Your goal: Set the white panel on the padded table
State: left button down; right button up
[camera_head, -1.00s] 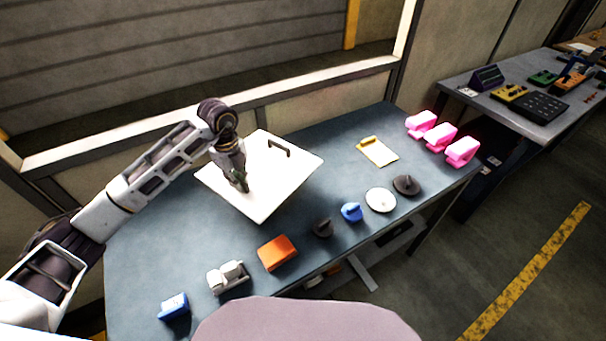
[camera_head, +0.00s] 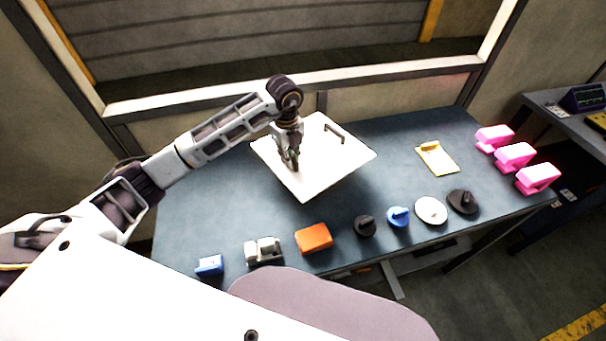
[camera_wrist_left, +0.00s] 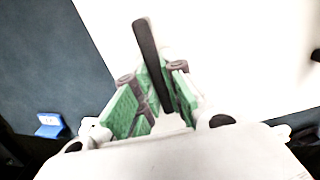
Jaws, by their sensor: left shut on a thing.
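The white panel (camera_head: 325,170) is a flat square plate with dark handles. One handle (camera_head: 334,132) stands free near its far edge. My left gripper (camera_head: 291,163) is over the panel's left part, shut on another dark handle. In the left wrist view, the green-padded fingers (camera_wrist_left: 150,95) are around this dark bar (camera_wrist_left: 150,50), with the white panel (camera_wrist_left: 235,50) behind it. The panel is over the blue-grey table (camera_head: 215,205); whether it touches the top is hard to tell. Padding cannot be made out. My right gripper is not in view.
Along the table's front are a blue piece (camera_head: 209,265), a grey part (camera_head: 263,251), an orange block (camera_head: 313,238) and several round knobbed pieces. A yellow plate (camera_head: 437,158) and pink blocks (camera_head: 515,156) are on the right. A second table (camera_head: 550,105) stands beyond.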

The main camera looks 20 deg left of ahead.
pick_arm(q)
jog(key=shift+f+p, duration=0.45)
jog(key=shift+f, duration=2.2)
jog(key=shift+f+p, duration=0.3)
jog(key=shift+f, duration=1.6)
jog(key=c, duration=1.5)
grip_release()
jog(key=shift+s, duration=0.1)
jog(key=shift+r, duration=0.1)
